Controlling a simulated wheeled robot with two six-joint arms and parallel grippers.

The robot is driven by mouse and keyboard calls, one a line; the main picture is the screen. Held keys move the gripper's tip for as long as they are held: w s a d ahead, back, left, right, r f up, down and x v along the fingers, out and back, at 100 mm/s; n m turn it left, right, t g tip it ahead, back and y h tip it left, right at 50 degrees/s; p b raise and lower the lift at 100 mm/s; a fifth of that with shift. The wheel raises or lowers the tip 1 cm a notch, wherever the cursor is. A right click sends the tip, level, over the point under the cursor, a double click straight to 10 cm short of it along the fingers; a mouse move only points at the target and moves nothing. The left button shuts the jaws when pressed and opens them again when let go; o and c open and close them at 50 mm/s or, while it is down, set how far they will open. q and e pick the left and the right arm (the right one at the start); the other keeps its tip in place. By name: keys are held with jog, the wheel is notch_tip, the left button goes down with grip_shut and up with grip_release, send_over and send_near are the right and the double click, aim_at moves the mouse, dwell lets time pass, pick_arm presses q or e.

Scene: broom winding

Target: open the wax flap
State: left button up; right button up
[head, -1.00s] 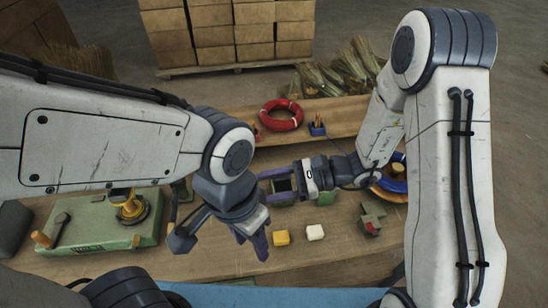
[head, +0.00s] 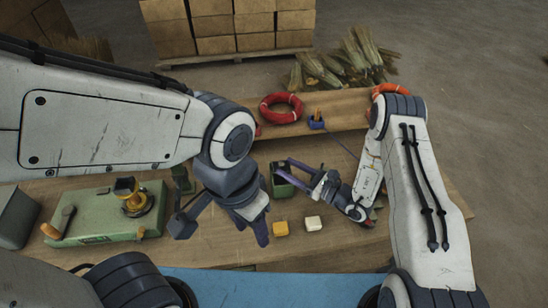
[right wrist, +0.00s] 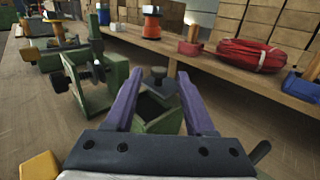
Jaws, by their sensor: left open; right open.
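A small green box (head: 283,186) stands near the middle of the bench, partly behind my right gripper (head: 279,171). In the right wrist view the box (right wrist: 162,124) lies between and just past the purple fingers of my right gripper (right wrist: 159,84), with a dark opening on top. A dark grey plate with a round knob (right wrist: 158,78) is at its far side; I cannot tell if this is the wax flap or how far it is tilted. My right gripper is open, with nothing seen clamped. My left gripper (head: 258,228) is open above the bench, left of the box.
A yellow block (head: 281,229) and a white block (head: 314,223) lie in front of the box. A green machine (head: 110,214) stands at left. A red coil (head: 281,107) and a blue holder (head: 316,122) are on the back shelf.

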aim_at(273, 164)
jog(key=p+x, duration=0.1)
jog(key=x, duration=0.5)
jog(key=shift+a+r, duration=0.1)
jog(key=shift+r, duration=0.05)
grip_shut()
